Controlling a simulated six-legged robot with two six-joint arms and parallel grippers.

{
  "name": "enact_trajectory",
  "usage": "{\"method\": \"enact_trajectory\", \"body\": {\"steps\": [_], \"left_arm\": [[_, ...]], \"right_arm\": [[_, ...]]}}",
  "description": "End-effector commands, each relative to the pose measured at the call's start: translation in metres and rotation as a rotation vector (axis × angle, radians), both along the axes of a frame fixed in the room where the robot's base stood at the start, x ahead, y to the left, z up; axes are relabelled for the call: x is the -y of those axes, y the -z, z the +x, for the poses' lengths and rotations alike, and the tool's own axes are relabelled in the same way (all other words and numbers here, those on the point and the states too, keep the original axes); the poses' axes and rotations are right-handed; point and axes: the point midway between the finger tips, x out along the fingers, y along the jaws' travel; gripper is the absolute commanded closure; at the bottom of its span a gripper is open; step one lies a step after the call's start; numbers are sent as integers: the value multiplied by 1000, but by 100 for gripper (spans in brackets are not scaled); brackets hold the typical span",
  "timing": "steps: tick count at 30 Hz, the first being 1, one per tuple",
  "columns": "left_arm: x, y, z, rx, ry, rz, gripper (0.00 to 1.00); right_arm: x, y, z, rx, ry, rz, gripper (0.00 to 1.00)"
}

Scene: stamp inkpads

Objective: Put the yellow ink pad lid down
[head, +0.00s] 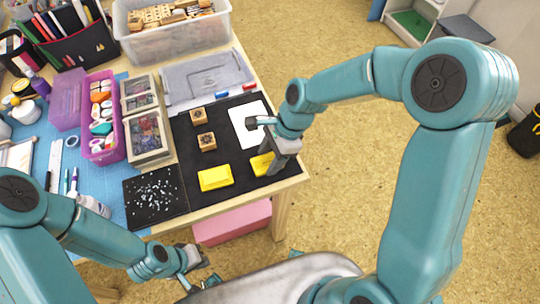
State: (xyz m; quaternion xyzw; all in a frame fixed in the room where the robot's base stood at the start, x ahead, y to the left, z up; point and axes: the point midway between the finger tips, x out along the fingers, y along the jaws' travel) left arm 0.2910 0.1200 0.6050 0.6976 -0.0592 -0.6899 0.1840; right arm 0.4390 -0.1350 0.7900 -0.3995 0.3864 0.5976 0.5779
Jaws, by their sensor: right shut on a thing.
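A yellow ink pad piece (215,178) lies on the black mat (189,133) near the table's front edge. A second yellow piece, the lid (260,164), is to its right near the mat's right front corner. My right gripper (272,164) is shut on this lid, low over the mat; its grey jaw hides the lid's right part. I cannot tell whether the lid touches the mat. My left gripper (201,284) is empty below the table's front edge, and its fingers look apart.
White paper (247,132) lies behind the lid. Two wooden stamps (207,141) (198,115) stand on the mat. A dark speckled sheet (155,196), boxed ink pads (146,135) and a pink basket (101,157) are to the left. Bare mat lies between stamps and yellow pieces.

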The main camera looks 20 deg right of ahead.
Motion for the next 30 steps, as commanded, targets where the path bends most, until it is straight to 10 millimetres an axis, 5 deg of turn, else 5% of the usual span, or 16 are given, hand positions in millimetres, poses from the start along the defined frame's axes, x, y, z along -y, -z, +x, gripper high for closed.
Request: {"method": "enact_trajectory", "body": {"steps": [9, 10, 12, 23, 30], "left_arm": [[0, 2, 0, 0, 0, 0, 100], [0, 2, 0, 0, 0, 0, 100], [0, 1, 0, 0, 0, 0, 100], [0, -2, 0, 0, 0, 0, 100], [0, -9, 0, 0, 0, 0, 100]], "right_arm": [[0, 3, 0, 0, 0, 0, 74], [0, 3, 0, 0, 0, 0, 39], [0, 2, 0, 0, 0, 0, 20], [1, -5, 1, 2, 0, 0, 20], [20, -50, 2, 6, 3, 0, 20]]}}
